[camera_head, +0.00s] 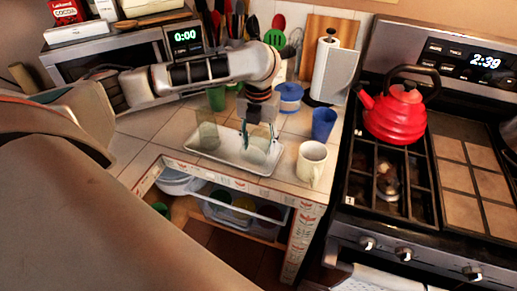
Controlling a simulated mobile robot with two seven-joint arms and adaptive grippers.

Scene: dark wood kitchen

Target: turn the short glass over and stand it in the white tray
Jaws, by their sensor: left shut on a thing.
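The white tray (199,152) lies on the tiled counter, near its front edge. My left gripper (258,139) comes down over the right half of the tray, with its fingers on both sides of a clear short glass (256,155). It is shut on this glass. The glass is at or just above the tray floor; I cannot tell whether it touches, nor which way its mouth faces. Another clear glass (208,136) stands in the left part of the tray. My right gripper is not in view.
A cream mug (312,163) stands right of the tray, with a blue cup (324,124) behind it. The stove with a red kettle (396,112) is at right, a microwave (120,60) at back left.

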